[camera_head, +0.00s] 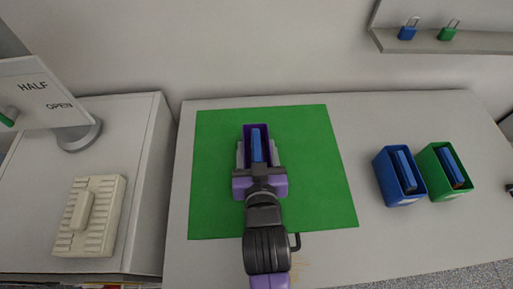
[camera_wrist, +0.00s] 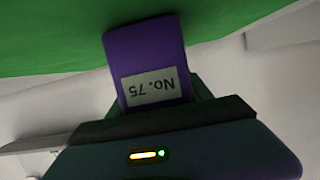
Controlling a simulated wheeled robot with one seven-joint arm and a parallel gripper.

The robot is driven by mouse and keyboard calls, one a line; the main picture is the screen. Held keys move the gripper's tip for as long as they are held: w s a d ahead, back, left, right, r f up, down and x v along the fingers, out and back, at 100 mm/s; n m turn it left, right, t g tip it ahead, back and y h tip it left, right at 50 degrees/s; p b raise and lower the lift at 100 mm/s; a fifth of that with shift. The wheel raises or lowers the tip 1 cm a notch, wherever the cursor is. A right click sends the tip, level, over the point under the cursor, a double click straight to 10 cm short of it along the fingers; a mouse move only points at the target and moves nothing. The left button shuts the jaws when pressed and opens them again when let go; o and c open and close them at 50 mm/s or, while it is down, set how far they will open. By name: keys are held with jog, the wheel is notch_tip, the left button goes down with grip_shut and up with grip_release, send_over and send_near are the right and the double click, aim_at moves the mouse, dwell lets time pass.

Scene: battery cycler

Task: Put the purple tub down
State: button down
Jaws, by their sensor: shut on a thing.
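The purple tub (camera_head: 265,129) is over the green mat (camera_head: 310,190), with a blue block (camera_head: 256,146) standing inside it. My gripper (camera_head: 258,160) is shut on the tub, with a finger along each side. In the wrist view the tub (camera_wrist: 146,55) shows a white label reading "No. 75", upside down. The mat (camera_wrist: 50,35) fills the top of that view. I cannot tell whether the tub's base touches the mat. My gripper hides the tub's near end in the head view.
A blue tub (camera_head: 385,178) and a green tub (camera_head: 430,170), each with a block inside, stand on the table to the right. A sign (camera_head: 40,95) and a cream ridged object (camera_head: 105,215) are on the left cabinet. Padlocks (camera_head: 407,33) sit on the wall shelf. The mat around the purple tub is clear.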

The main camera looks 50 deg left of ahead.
dwell(0.3)
jog(key=shift+c, duration=2.2)
grip_release()
jog(key=shift+f, duration=0.15)
jog(key=shift+s+d+r, duration=0.1)
jog(key=shift+r, duration=0.1)
jog(key=b+v, duration=0.1)
jog(key=v, duration=0.9)
jog(key=shift+s+d, duration=0.1)
jog(key=shift+s, duration=0.05)
jog(key=shift+s+d+r, duration=0.3)
jog(key=shift+s+d, duration=0.1)
jog(key=shift+d, duration=0.1)
